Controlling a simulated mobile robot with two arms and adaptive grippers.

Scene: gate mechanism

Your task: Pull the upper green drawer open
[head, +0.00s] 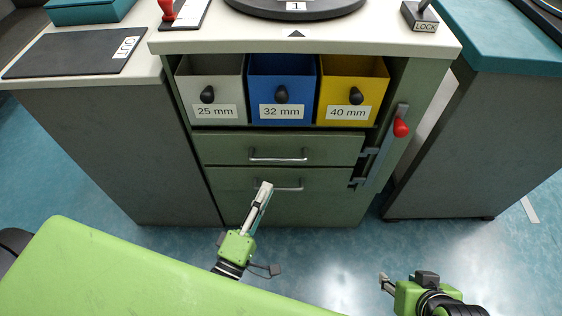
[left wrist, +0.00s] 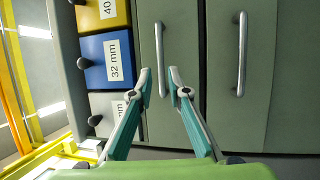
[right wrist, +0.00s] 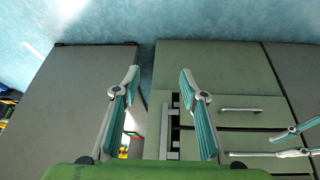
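The upper green drawer (head: 225,147) is shut beneath the coloured bins, with a horizontal silver handle (head: 278,158). In the left wrist view that handle (left wrist: 159,60) appears between the fingertips of my left gripper (left wrist: 160,78), which is open. Contact with the handle cannot be told. In the head view my left gripper (head: 265,187) is in front of the lower drawer (head: 230,180), partly covering its handle. My right gripper (right wrist: 158,78) is open and empty, facing the cabinet from a distance. It shows low right in the head view (head: 384,278).
A grey bar with a red knob (head: 401,127) stands along the cabinet's right side, with brackets beside the drawers. Grey, blue (head: 266,75) and yellow bins sit above. Grey side cabinets flank both sides. The floor (head: 330,255) in front is clear.

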